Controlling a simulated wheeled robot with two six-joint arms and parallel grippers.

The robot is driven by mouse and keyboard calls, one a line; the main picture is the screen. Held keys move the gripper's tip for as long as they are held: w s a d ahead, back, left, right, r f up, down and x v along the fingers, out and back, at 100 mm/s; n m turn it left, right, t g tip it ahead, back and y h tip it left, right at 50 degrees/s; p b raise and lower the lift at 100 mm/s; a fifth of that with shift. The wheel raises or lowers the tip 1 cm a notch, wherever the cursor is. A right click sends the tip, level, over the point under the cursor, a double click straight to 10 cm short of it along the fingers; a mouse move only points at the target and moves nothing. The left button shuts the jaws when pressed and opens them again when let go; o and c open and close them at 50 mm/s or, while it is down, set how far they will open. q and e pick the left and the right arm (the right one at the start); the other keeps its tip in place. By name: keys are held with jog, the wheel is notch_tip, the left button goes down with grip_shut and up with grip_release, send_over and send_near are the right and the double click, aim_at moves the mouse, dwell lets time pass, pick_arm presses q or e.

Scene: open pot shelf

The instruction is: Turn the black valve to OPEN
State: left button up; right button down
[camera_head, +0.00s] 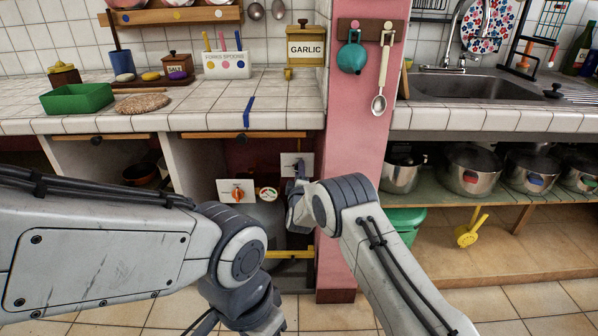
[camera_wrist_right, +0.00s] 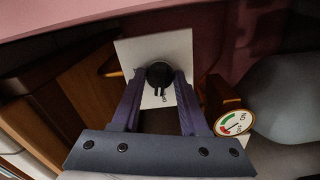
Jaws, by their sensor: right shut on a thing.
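The black valve (camera_wrist_right: 159,74) is a round dark knob on a white plate (camera_wrist_right: 183,47) in the right wrist view. Small markings show on the plate just below the knob; I cannot read them. My right gripper (camera_wrist_right: 160,76) has one finger on each side of the knob and is shut on it. In the head view the right gripper (camera_head: 299,177) reaches the white plate (camera_head: 288,161) under the counter, and hides the knob. My left arm crosses the lower left of the head view, and its fingers are not visible.
A second white plate with an orange valve (camera_head: 237,194) is left of my right gripper, beside a round gauge (camera_head: 268,194). A pink pillar (camera_head: 348,130) stands close on the right. The tiled counter (camera_head: 290,98) is above, and a yellow bar (camera_head: 288,254) is below.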

jog(key=shift+n, duration=1.3)
jog(key=shift+c, duration=2.1)
grip_release()
jog(key=s+p, duration=0.2)
jog(key=s, duration=0.8)
jog(key=shift+s+p, duration=0.3)
jog(key=shift+p, duration=0.05)
